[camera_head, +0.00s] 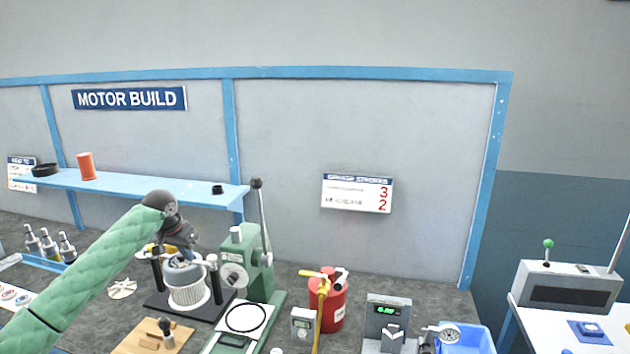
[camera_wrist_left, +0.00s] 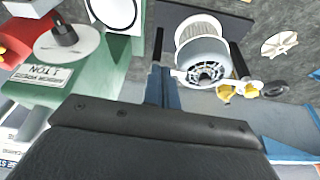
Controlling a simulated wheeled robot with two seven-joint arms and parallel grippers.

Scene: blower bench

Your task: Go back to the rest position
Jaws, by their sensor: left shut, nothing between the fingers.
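My left arm in its green quilted cover comes in from the left in the head view. My left gripper (camera_head: 187,252) is shut and empty, just above or behind the motor on its black stand; the exact gap cannot be told. In the left wrist view the shut fingers (camera_wrist_left: 163,72) point toward the bench beside the motor. The motor (camera_head: 188,289) is a grey-white ribbed cylinder, standing between two black posts; its open face with a black-and-silver core shows in the wrist view (camera_wrist_left: 205,70). My right gripper is not in view.
A green arbor press (camera_head: 257,262) with a tall lever stands right of the gripper. A blue shelf (camera_head: 140,186) runs behind it. A red can (camera_head: 331,307), a green-display meter (camera_head: 388,315) and a blue bin (camera_head: 468,340) stand farther right. Open space lies above the bench.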

